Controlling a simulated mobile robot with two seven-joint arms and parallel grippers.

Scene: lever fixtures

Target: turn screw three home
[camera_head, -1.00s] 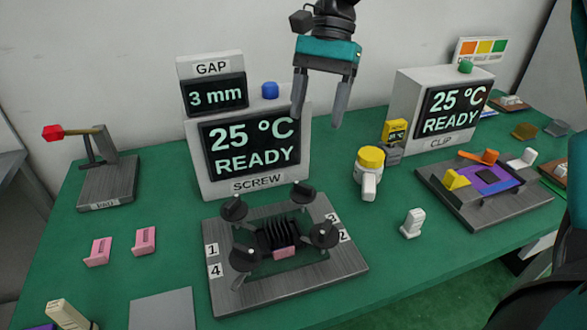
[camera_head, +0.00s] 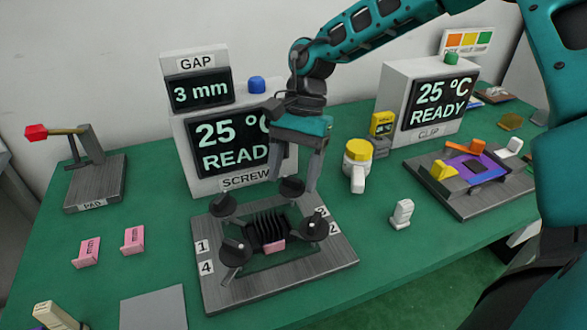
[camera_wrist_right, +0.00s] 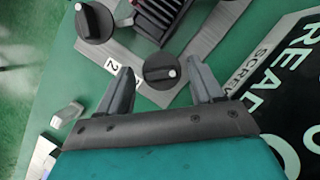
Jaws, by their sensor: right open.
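The screw fixture (camera_head: 285,285) is a grey metal plate with several black knobs around a finned black heat sink (camera_head: 266,230) and a pink piece (camera_head: 274,247). Labels 1 and 4 read on its left edge and 2 on its right; the label above 2 is hard to read. My right gripper (camera_head: 295,181) is open, pointing down at the back right knob (camera_head: 292,189). In the right wrist view that knob (camera_wrist_right: 162,70) lies between the fingertips, with no clear contact. I cannot read which knob is number three. My left gripper is out of view.
The SCREW display (camera_head: 222,150), behind the fixture, reads 25 °C and READY, partly hidden by my gripper; the GAP display (camera_head: 199,91) reads 3 mm. A yellow-topped white object (camera_head: 357,165) and a small white piece (camera_head: 401,214) stand to the right. Pink pieces (camera_head: 133,240) lie left.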

